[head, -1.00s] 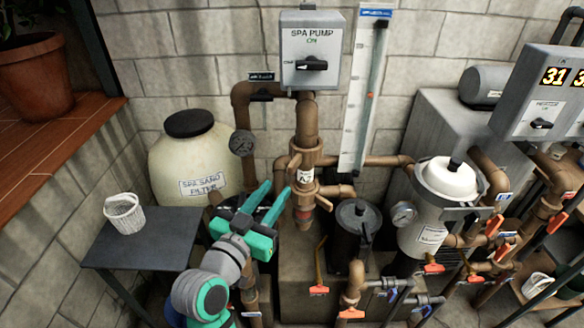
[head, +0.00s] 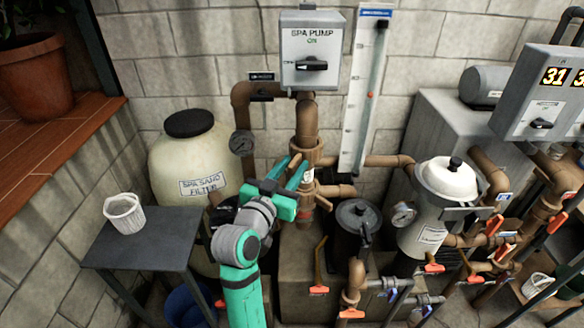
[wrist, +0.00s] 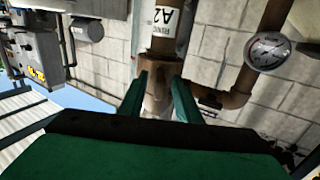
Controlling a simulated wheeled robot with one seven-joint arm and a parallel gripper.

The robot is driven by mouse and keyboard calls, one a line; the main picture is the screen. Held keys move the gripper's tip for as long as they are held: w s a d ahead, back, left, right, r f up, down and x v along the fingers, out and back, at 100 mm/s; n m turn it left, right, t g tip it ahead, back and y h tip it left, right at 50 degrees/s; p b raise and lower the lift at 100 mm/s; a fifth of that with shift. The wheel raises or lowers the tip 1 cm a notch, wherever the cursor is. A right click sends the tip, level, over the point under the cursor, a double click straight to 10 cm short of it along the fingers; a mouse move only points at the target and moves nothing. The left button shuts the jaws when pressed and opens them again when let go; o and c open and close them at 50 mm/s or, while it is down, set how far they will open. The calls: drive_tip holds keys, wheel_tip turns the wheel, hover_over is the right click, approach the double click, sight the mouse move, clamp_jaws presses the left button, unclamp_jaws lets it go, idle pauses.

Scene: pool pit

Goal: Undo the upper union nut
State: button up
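The upper union nut (head: 306,148) is a wide brown collar on the vertical brown pipe below the spa pump box, just above the white A2 label (head: 308,176). In the wrist view, which is upside down, the nut (wrist: 155,70) lies at the fingertips, with the A2 label (wrist: 163,18) above it in the picture. My gripper (head: 297,164) is open, its teal fingers pointing at the nut from the front left. In the wrist view my gripper (wrist: 160,77) has its two fingertips apart, overlapping the nut's two sides. I cannot tell whether they touch it.
A pressure gauge (head: 242,142) sits left of the pipe, by the cream sand filter (head: 180,160). The spa pump box (head: 312,50) is above. A black strainer pot (head: 358,220) and orange-handled valves crowd the lower right. A grey side table (head: 150,246) holds a white basket (head: 124,213).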

clamp_jaws()
drive_tip(key=shift+d, duration=0.15)
drive_tip(key=shift+s+d, duration=0.15)
drive_tip(key=shift+d, duration=0.15)
